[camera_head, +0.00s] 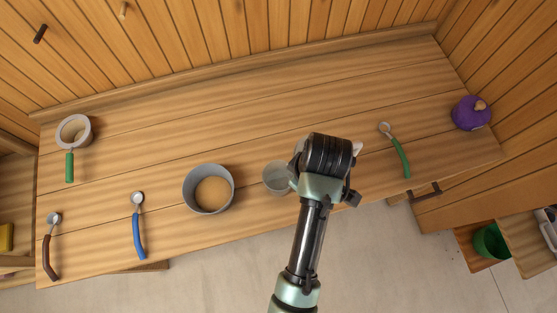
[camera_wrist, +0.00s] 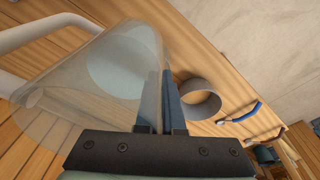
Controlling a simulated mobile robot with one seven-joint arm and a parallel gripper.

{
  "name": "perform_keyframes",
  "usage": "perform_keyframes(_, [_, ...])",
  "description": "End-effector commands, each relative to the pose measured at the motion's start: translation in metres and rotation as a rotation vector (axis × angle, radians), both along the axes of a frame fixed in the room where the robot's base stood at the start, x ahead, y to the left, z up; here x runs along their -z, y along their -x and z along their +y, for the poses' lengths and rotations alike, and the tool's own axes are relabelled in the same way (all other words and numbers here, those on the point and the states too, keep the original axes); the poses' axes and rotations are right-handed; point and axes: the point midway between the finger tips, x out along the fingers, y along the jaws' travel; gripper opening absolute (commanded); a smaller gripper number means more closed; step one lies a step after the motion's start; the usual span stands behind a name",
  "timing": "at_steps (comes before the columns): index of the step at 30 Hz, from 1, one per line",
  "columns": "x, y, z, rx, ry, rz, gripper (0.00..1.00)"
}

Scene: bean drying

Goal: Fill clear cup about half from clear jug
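A clear round vessel (camera_head: 277,178), apparently the clear cup, is on the table just left of my gripper. My gripper (camera_head: 318,165) is over the table right of it, seen from above with its fingers hidden. In the wrist view, my gripper (camera_wrist: 165,100) has its fingers close together at the wall of the clear jug (camera_wrist: 75,80), which fills the left of the view with its pale handle at the far left. The jug seems held. In the head view my arm hides most of it; a pale bit shows at right. I cannot make out its contents or level.
A grey pot (camera_head: 187,190) with tan contents stands left of the cup. The table's back middle is clear.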

Motion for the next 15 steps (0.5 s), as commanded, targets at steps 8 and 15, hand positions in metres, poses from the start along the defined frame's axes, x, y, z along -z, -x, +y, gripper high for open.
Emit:
perform_keyframes(8, [-0.012, 0.023, -0.001, 0.001, 0.002, -0.005, 0.00])
perform_keyframes(15, [-0.020, 0.043, -0.002, 0.000, 0.002, -0.004, 0.00])
